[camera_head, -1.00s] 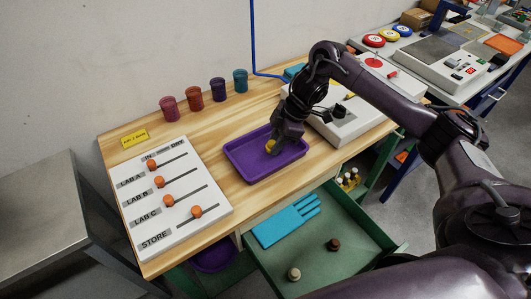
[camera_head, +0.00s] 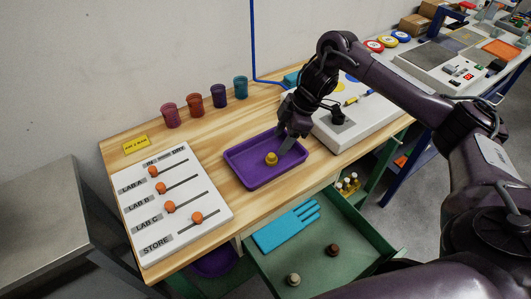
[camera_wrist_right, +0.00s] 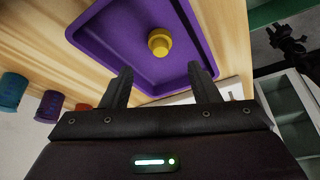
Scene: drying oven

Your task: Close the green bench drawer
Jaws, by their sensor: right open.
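The green bench drawer (camera_head: 345,258) is pulled out from the front of the wooden bench, below the bench top. In it lie a blue glove (camera_head: 286,226), a dark brown stopper (camera_head: 332,250) and a pale stopper (camera_head: 293,279). My right gripper (camera_head: 290,146) is open and empty, over the right part of the purple tray (camera_head: 240,175) on the bench top. A yellow stopper (camera_head: 271,159) stands in the tray, apart from the fingers. In the right wrist view the open fingers (camera_wrist_right: 160,88) point at the tray, with the yellow stopper (camera_wrist_right: 159,42) beyond them. My left gripper is not in view.
A white slider board (camera_head: 195,235) with orange knobs lies at the bench's left. Several coloured cups (camera_head: 219,97) stand along the back. A white device (camera_head: 350,125) sits right of the tray. Small bottles (camera_head: 347,184) stand beside the drawer. A grey metal table (camera_head: 40,215) is at left.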

